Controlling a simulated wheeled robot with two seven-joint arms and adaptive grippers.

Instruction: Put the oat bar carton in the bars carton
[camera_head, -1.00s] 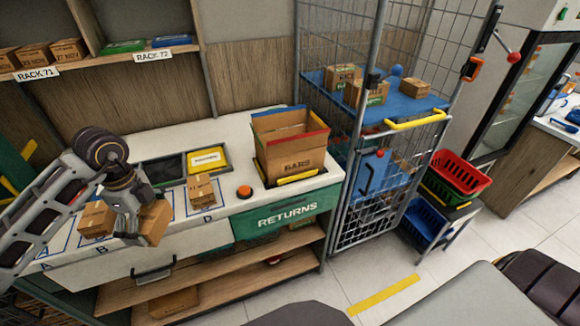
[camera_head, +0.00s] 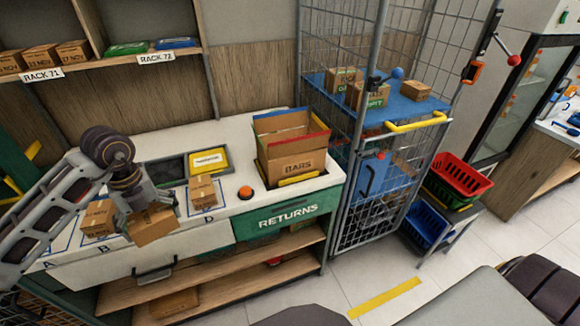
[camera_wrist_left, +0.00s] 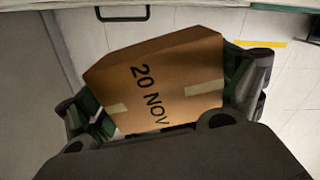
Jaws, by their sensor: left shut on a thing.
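My left gripper (camera_head: 142,203) is shut on a small brown carton (camera_head: 153,225), held tilted at the counter's front edge. In the left wrist view the held carton (camera_wrist_left: 158,82) sits between the fingers and reads "20 NOV". I cannot read whether it is the oat bar carton. The bars carton (camera_head: 296,164), a larger open brown box marked "BARS", stands on the counter to the right, its flaps up. My right gripper is not in view.
Other small cartons stand on the counter, one (camera_head: 98,218) left of the gripper and one (camera_head: 202,191) near letter D. A wire cage trolley (camera_head: 392,203) stands at the right.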

